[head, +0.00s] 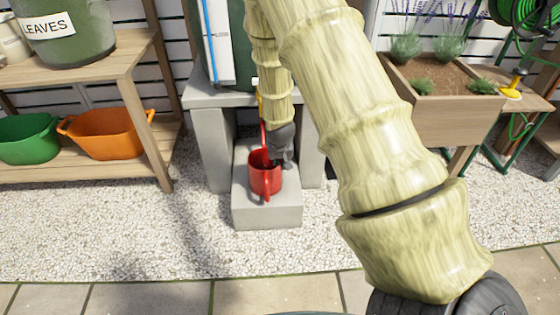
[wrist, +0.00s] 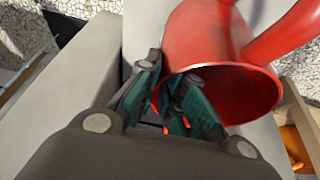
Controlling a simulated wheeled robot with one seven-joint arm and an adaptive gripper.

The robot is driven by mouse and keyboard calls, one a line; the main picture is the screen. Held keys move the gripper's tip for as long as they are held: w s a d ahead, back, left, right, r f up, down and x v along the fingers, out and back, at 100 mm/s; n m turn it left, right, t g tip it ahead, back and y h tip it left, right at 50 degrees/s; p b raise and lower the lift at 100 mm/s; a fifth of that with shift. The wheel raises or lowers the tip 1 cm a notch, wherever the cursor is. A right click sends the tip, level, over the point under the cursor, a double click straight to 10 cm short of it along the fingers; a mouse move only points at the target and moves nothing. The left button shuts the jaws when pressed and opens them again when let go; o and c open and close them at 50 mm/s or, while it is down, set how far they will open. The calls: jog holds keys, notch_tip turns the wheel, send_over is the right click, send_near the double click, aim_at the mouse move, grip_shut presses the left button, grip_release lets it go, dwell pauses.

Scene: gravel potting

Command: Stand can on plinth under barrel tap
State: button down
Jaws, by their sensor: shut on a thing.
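The red can (head: 264,178) is at the grey plinth (head: 267,217), in front of the barrel stand, and looks about upright. In the wrist view the can (wrist: 218,60) fills the upper right, with its handle at the right. My gripper (head: 277,162) reaches down to the can's rim from behind and right. In the wrist view my gripper (wrist: 168,82) is shut on the can at its rim. I cannot tell whether the can's base touches the plinth. The green barrel (head: 238,50) stands above; its tap is not clearly visible behind my arm.
Grey stand legs (head: 214,150) flank the plinth closely. A wooden shelf (head: 100,165) at left holds an orange tub (head: 105,135) and a green tub (head: 28,140). A wooden planter (head: 445,118) stands at right. The gravel (head: 120,225) in front is clear.

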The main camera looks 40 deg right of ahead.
jog(key=c, duration=1.5)
grip_release()
jog(key=shift+f, duration=0.1)
jog(key=shift+c, duration=0.2)
jog(key=p+v, duration=0.5)
jog(key=v, duration=0.7)
